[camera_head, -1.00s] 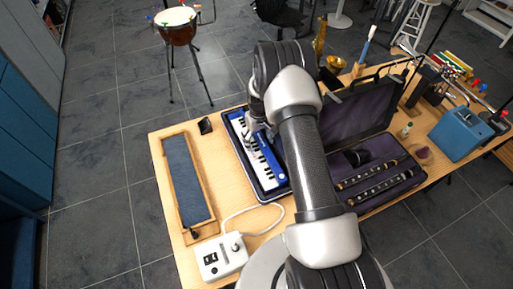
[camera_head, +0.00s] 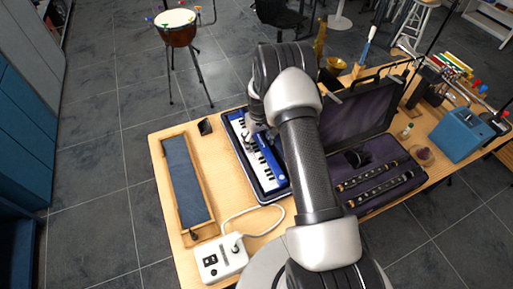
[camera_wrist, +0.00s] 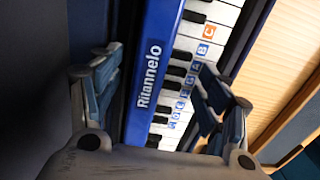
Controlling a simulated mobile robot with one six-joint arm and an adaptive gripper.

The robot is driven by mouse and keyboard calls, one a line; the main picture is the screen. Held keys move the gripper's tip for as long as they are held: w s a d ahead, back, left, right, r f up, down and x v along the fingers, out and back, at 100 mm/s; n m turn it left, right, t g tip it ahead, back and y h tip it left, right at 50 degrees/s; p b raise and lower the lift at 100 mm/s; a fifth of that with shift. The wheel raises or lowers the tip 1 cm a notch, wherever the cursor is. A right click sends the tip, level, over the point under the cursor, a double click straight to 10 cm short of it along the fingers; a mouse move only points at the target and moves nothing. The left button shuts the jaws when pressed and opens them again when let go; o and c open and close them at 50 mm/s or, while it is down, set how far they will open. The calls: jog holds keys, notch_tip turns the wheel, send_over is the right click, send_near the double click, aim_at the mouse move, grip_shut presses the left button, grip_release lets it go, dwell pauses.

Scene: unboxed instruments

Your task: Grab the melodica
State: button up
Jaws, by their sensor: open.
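The melodica (camera_head: 267,172) is blue with white and black keys. It lies in a dark open case (camera_head: 282,193) on the wooden table. In the wrist view the melodica (camera_wrist: 152,70) shows its blue side with the word "Ritannelo" and lettered stickers on the keys. My gripper (camera_wrist: 160,100) is open, with one finger on each side of the melodica's body.
A blue-topped wooden board (camera_head: 188,182) lies to the left, with a white control box (camera_head: 220,260) and cable in front. An open case with dark flutes (camera_head: 378,180) is to the right. A blue box (camera_head: 461,134) stands farther right.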

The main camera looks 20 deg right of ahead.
grip_shut()
dwell(0.8)
